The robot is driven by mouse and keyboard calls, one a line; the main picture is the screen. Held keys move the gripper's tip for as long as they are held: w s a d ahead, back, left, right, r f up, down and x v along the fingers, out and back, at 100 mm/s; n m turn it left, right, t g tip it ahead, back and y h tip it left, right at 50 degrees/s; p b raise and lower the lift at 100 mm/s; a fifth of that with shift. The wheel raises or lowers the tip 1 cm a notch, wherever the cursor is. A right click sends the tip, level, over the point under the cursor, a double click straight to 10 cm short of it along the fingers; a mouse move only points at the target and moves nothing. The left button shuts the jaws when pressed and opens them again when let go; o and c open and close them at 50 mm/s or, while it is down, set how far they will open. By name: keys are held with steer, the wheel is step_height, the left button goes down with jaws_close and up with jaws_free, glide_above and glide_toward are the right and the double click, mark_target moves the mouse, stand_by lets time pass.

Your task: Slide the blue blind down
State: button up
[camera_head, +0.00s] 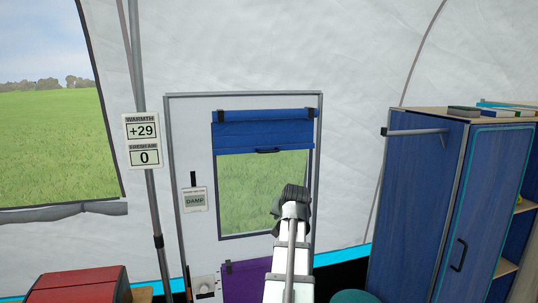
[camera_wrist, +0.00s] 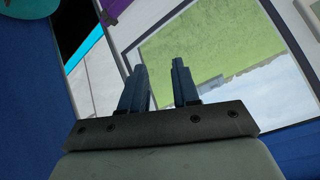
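The blue blind (camera_head: 265,134) is rolled at the top of the panel window and covers only its upper part. Its dark handle (camera_head: 267,150) sits at the blind's lower edge, near the middle. My gripper (camera_head: 295,190) is in front of the window's lower right part, below and right of the handle, apart from it. In the wrist view my gripper (camera_wrist: 160,68) has two dark fingers with a gap between them and nothing held. The window pane (camera_wrist: 215,40) shows behind them, with grass above and sky below. A blue surface at the lower right there may be the blind.
A purple blind (camera_head: 243,283) is below the window, partly behind my arm. A blue cabinet (camera_head: 410,205) stands at right, with a grey bar (camera_head: 415,132) sticking out towards the panel. A red box (camera_head: 80,285) is at lower left. A grey pole (camera_head: 152,200) stands left of the panel.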

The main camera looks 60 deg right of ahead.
step_height(320, 180, up, 15)
steer(key=d+m+t+h, duration=0.1)
steer(key=m+t+h, duration=0.1)
steer(key=m, duration=0.1)
steer(key=m+t+h, duration=0.2)
steer(key=m+t, duration=0.1)
steer(key=m, duration=0.6)
glide_toward(269, 151)
steer(key=x, duration=1)
steer(key=shift+w+d+f, duration=0.15)
steer(key=shift+d, duration=0.05)
steer(key=shift+c, duration=0.4)
jaws_close()
